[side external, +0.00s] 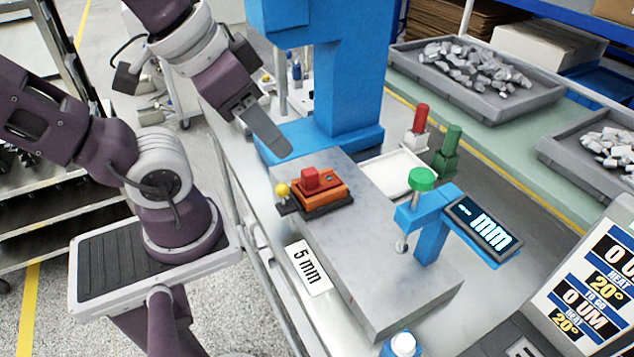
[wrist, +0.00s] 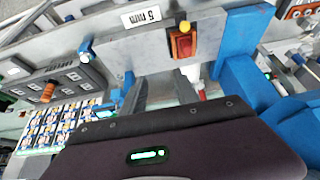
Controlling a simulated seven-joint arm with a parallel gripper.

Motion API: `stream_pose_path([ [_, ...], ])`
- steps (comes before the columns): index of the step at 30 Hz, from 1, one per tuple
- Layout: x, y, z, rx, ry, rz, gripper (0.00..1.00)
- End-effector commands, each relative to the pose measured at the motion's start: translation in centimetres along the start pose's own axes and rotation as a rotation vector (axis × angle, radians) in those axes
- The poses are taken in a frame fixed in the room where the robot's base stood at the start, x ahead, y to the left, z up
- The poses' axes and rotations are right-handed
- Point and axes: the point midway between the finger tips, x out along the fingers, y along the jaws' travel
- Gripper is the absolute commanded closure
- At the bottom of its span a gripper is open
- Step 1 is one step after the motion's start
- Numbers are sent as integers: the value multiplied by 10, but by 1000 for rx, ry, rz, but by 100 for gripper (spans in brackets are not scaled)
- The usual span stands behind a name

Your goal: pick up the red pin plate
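A red upright pin or handle on a small white base (side external: 416,138) stands on the bench behind the grey block; it best fits the red pin plate. In the wrist view, a small red and white piece beside the right finger may be it, mostly hidden. A green counterpart (side external: 446,155) stands just right of it. My gripper (side external: 281,150) is above the far left end of the grey block, apart from the red piece and to its left. In the wrist view, my gripper (wrist: 160,84) has two grey fingers apart with nothing between them.
An orange breaker with a red top (side external: 313,184) sits on the grey block (side external: 385,290), beside a yellow knob (side external: 282,190). A blue column (side external: 335,85) rises behind my gripper. A white tray (side external: 398,172) and a blue gauge stand (side external: 430,235) are near the red piece.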

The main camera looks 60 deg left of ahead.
Motion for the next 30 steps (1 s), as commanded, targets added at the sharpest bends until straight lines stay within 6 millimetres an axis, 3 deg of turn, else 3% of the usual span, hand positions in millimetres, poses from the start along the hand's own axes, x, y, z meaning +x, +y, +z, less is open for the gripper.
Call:
stream_pose_path([
  [22,3,-2,-2,35,-16,-23,62],
  [26,31,-20,-15,329,-170,-130,62],
  [30,80,-48,-27,843,-432,-45,62],
])
